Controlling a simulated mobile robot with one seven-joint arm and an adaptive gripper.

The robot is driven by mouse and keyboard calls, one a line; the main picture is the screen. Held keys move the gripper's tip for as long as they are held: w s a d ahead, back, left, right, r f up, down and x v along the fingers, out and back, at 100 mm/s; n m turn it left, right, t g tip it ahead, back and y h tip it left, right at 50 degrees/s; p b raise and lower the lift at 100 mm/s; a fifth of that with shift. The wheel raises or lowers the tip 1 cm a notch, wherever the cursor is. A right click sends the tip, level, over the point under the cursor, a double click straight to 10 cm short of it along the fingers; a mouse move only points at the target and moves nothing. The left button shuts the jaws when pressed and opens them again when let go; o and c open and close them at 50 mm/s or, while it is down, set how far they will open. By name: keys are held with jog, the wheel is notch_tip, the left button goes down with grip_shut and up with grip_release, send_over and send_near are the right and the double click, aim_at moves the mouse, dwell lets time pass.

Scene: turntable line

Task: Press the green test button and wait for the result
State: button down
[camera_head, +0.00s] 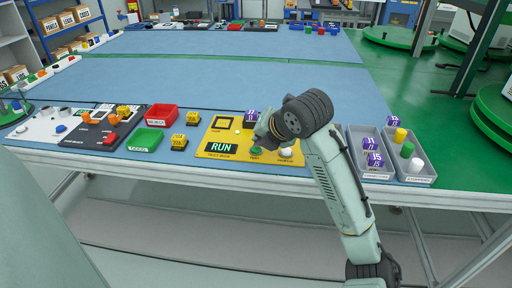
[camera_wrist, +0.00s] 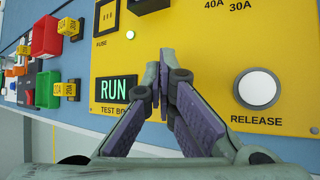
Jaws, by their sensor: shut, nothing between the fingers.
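The yellow test box (camera_head: 226,133) lies on the blue bench top. Its display (camera_head: 221,148) reads RUN in green letters, and it also shows in the wrist view (camera_wrist: 115,89). The green test button (camera_head: 256,150) peeks out at the front of the box beneath my gripper (camera_head: 258,142); in the wrist view the fingers hide it. My gripper, seen closely in the wrist view (camera_wrist: 165,68), is shut and empty, its fingertips together over the button area. I cannot tell whether they touch the button. The white release button (camera_wrist: 258,89) is to its right.
A small pale lamp (camera_wrist: 130,35) and a fuse slot (camera_wrist: 106,14) are on the box. Red (camera_head: 161,116) and green (camera_head: 146,140) bins and yellow fuses (camera_head: 179,142) stand left. Grey trays (camera_head: 371,172) with purple and round pieces stand right.

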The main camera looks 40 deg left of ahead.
dwell(0.4)
jog(key=shift+r+p, duration=0.65)
jog(key=shift+r, duration=0.15)
notch_tip(320, 180, up, 5)
jog(key=p, duration=0.3)
jog(key=shift+p, duration=0.4)
dwell(0.4)
